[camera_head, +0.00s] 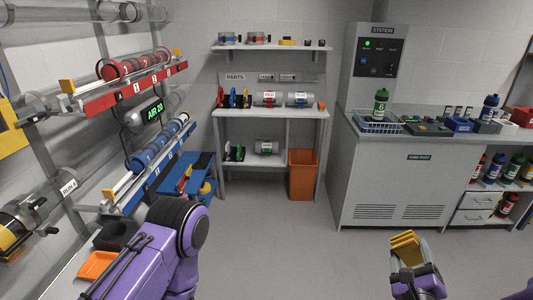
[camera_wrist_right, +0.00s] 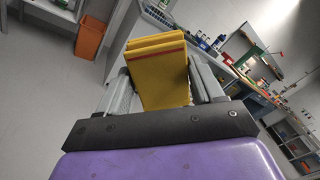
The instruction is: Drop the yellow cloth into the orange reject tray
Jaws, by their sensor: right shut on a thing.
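The yellow cloth (camera_head: 405,246) is folded into a few upright layers and held in my right gripper (camera_head: 410,264) at the lower right of the head view. The right wrist view shows the cloth (camera_wrist_right: 158,75) pinched between the two grey fingers, standing out past their tips. A small flat orange tray (camera_head: 97,265) lies at the lower left of the head view, next to a black bin, far from my right gripper. My left arm stands just right of this tray. My left gripper does not show.
A tall orange bin (camera_head: 302,176) stands on the floor by the parts shelf (camera_head: 270,114). A grey cabinet (camera_head: 395,180) with a counter stands at the right. Wall racks (camera_head: 140,86) with red and blue units line the left. The middle floor is clear.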

